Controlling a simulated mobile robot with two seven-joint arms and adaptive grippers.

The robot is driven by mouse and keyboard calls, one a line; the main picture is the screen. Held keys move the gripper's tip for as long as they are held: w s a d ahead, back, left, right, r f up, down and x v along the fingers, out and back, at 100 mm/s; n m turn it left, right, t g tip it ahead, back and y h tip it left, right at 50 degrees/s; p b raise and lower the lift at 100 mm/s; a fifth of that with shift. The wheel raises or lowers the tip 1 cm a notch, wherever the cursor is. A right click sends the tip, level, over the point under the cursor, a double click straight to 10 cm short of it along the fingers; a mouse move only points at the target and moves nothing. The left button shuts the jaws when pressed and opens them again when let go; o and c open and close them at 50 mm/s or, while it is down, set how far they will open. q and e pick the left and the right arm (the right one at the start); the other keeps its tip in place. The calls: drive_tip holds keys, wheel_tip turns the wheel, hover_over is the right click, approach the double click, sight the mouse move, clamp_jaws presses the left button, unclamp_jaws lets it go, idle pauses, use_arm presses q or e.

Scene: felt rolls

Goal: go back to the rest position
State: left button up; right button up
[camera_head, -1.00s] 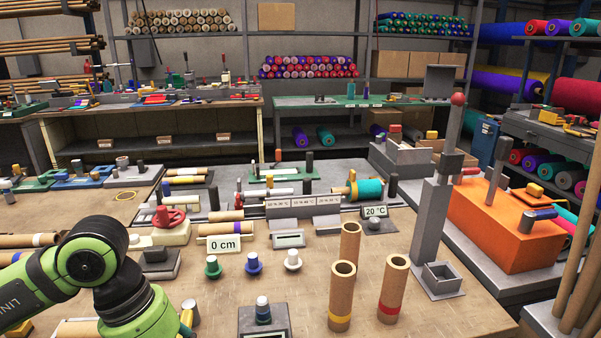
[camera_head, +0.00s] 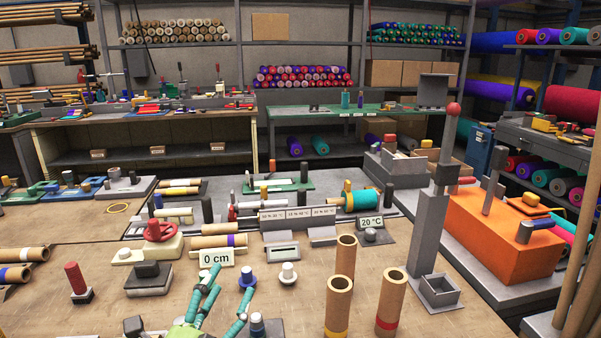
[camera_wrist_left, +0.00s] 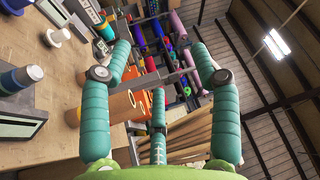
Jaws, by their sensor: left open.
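My left gripper (camera_head: 232,277) shows at the bottom middle of the head view, with teal fingers pointing up and away. In the left wrist view my left gripper (camera_wrist_left: 160,62) has its fingers spread wide, with nothing between them. It is open and empty. My right gripper is in neither view.
Upright cardboard tubes (camera_head: 391,300) stand right of my left gripper. A white peg (camera_head: 288,273) and a black-topped block (camera_head: 148,278) are nearby. A grey post (camera_head: 427,235) and an orange block (camera_head: 505,240) stand further right.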

use_arm(q)
drive_tip(key=s+a+f+n+g+y, duration=0.1)
drive_tip(key=a+f+n+g+y, duration=0.1)
drive_tip(key=f+n+y, duration=0.3)
drive_tip(key=s+a+f+n+g, duration=0.1)
drive_tip(key=a+f+n+g, duration=0.2)
drive_tip(key=f, duration=0.5)
drive_tip(key=s+a+f+n+g, duration=0.2)
drive_tip(key=s+f+n+g, duration=0.8)
drive_tip(key=s+f, duration=1)
wheel_tip(320, 180, down, 20)
drive_tip(key=s+m+g+p, duration=0.1)
drive_tip(key=s+m+g, duration=0.1)
drive_tip(key=s+g, duration=0.1)
drive_tip(key=s+a+f+g+p, duration=0.1)
drive_tip(key=s+a+f, duration=0.2)
drive_tip(key=s+f, duration=1)
drive_tip(key=shift+s+f+y, duration=0.2)
drive_tip(key=shift+s+y, duration=0.2)
drive_tip(key=shift+s, duration=0.85)
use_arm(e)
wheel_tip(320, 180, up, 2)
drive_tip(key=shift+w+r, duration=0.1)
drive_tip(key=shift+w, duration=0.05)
